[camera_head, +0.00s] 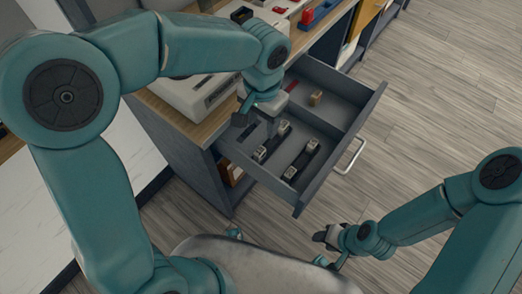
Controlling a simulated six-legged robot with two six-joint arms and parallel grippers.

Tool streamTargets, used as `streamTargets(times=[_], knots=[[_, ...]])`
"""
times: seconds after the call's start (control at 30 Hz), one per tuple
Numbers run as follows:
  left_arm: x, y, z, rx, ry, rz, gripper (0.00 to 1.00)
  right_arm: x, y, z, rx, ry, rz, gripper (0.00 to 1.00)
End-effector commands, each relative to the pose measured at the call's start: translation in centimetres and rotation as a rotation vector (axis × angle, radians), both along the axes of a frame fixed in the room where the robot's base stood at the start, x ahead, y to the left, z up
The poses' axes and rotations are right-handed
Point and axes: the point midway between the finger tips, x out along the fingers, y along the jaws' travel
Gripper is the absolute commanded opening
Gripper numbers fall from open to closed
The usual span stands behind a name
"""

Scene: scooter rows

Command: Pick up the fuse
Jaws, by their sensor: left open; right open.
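An open grey drawer (368,112) juts out from the cabinet. Its near part holds two dark bars with light metallic ends, which look like cartridge fuses: one fuse (272,142) lies on the left and one fuse (301,160) to its right. I cannot tell which one the task means. My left gripper (256,120) is open and empty above the drawer's inner left side, beside the left bar and apart from it as far as I can see. My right gripper (326,238) is open and empty outside the drawer, over the floor in front.
A divider (333,125) splits the drawer. The far part holds a small tan block (315,98) and a red item (292,86). A pale handle (350,157) sticks out in front. A white device (205,95) stands on the wooden counter. The floor at right is clear.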

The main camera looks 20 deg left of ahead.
Motion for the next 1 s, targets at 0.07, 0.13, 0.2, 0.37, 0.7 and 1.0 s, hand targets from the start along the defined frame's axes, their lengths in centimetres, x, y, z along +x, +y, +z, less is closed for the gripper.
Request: streamTargets(times=[0.07,0.13,0.2,0.37,0.7,1.0], knots=[[-0.3,0.1,-2.5,0.002,0.007,0.000,0.52,0.0,0.0,-0.8,0.000,0.000,0.000,0.43],[-0.3,0.2,-4.2,0.002,0.005,0.000,0.52,0.0,0.0,-1.2,0.000,0.000,0.000,0.43],[-0.4,0.2,-5.7,0.001,0.006,0.000,0.52,0.0,0.0,-1.5,0.000,0.000,0.000,0.43],[-0.3,0.3,-7.9,0.000,0.004,0.000,0.52,0.0,0.0,-1.9,0.000,0.000,0.000,0.43],[-0.3,0.7,-12.1,0.000,0.005,0.001,0.52,0.0,0.0,-3.0,0.000,0.000,0.000,0.43],[0.0,0.6,-13.6,-0.001,0.001,0.000,0.52,0.0,0.0,-3.2,0.000,0.000,0.000,0.43]])
